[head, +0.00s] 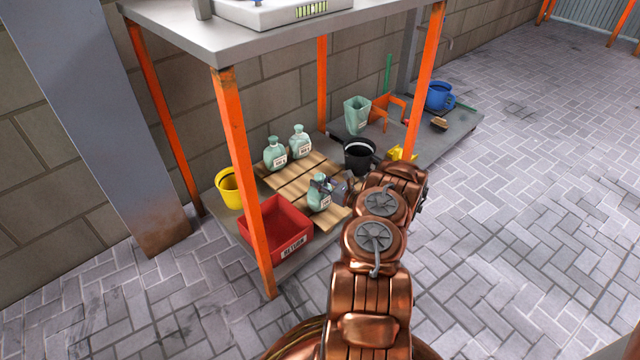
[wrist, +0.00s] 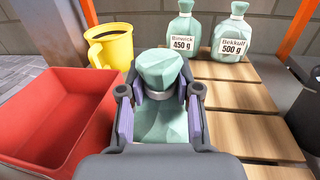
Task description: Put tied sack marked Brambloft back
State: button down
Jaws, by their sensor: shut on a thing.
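My gripper (head: 338,190) is shut on a pale green tied sack (head: 319,195). In the wrist view, my gripper (wrist: 160,110) has its pads on both sides of the sack's neck, and the sack's knotted top (wrist: 160,69) stands up between them. The held sack is upright at the front of the wooden slats (head: 285,183); I cannot tell whether it touches them. Its label is too small to read in the head view and hidden in the wrist view. Behind it on the slats stand two similar sacks, marked Binsick 450 g (wrist: 184,35) and Bekkulf 500 g (wrist: 236,38).
A red bin marked RETURN (head: 293,251) is left of the held sack, and a yellow mug (head: 229,188) is behind it. A black bucket (head: 360,155) stands right. Orange posts (head: 243,170) and the upper shelf (head: 215,40) frame the space. Bare slats lie right of the sack.

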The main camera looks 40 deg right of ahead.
jog(key=c, duration=0.8)
grip_release()
jog(key=shift+f, duration=0.1)
jog(key=s+d+p, duration=0.1)
jog(key=s+p, duration=0.4)
jog(key=s, duration=0.7)
jog(key=shift+d+p, duration=0.35)
